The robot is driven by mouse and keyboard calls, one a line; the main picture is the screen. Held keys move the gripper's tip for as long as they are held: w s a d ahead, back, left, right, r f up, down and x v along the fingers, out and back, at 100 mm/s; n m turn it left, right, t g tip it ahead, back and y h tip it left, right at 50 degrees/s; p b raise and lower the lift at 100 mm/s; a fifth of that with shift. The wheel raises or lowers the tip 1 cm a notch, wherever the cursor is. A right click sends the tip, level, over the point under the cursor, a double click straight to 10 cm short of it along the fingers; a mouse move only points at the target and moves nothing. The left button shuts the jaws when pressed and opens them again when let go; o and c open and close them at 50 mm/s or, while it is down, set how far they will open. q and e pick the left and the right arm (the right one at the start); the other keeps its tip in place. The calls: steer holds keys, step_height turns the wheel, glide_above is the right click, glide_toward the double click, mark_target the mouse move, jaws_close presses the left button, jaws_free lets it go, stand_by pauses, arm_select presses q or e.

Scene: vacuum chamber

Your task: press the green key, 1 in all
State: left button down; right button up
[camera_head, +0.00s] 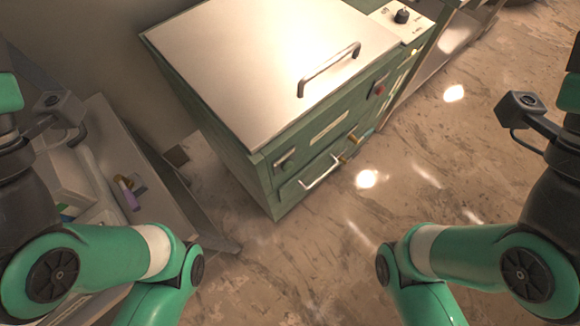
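The vacuum chamber (265,170) is a green cabinet with a flat steel lid (270,45) that is closed and carries a bar handle (328,68). Its front face has a round red button (378,90) and a dark switch or latch (286,160). I cannot pick out a green key for certain on the green front at this size. Both my arms show in the lower corners, bent and apart from the chamber. Neither gripper is in view.
A white panel with a black knob (401,16) is at the chamber's far right. Brass fittings (353,138) and a drawer handle (320,172) stick out from the front. A cart (178,215) with small items stands at left. The marble-like floor (470,150) is clear at right.

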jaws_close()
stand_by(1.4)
